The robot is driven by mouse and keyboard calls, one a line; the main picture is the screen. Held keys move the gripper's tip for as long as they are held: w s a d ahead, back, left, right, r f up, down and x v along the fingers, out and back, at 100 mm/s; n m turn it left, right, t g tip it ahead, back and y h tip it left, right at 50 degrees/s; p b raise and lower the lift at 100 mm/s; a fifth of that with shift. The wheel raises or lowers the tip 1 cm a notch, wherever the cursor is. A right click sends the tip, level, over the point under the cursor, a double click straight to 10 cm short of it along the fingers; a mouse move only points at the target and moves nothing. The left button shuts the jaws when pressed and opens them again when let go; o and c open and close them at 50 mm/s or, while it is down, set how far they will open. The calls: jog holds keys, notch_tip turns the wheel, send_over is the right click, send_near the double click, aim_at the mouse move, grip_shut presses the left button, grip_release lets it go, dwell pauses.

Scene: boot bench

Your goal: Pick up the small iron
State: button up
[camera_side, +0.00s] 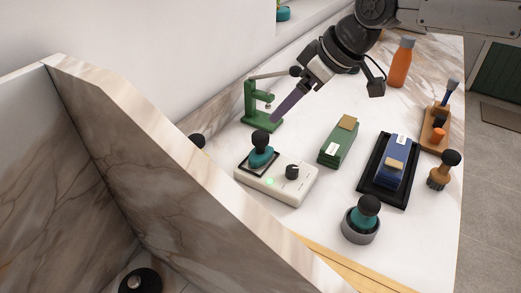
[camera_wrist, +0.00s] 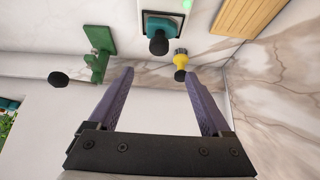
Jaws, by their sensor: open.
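A teal iron-like piece with a black knob (camera_side: 261,152) sits on the dark plate of a white dial box (camera_side: 302,186); it also shows at the top of the wrist view (camera_wrist: 172,24). A similar teal piece (camera_side: 366,213) stands in a grey ring at the front. A small yellow piece with a dark knob (camera_wrist: 181,59) is by the right fingertip in the wrist view; in the side view, only a dark knob (camera_side: 197,140) shows over the marble wall. I cannot tell which is the small iron. My gripper (camera_side: 273,119) (camera_wrist: 160,70) is open and empty, above the bench near the green press.
The green press (camera_side: 264,122) with its lever stands close to my fingers. A green block (camera_side: 338,147), a black tray (camera_side: 368,181) with a blue block, a wooden rack (camera_side: 434,128) and an orange bottle (camera_side: 400,66) stand right. A marble wall (camera_side: 190,190) rises at left.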

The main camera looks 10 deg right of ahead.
aim_at(261, 133)
jog(key=x, duration=1.2)
jog(key=shift+w+f, duration=0.15)
jog(key=shift+f, duration=0.2)
jog(key=shift+c, duration=0.3)
grip_shut()
jog(key=shift+r, duration=0.1)
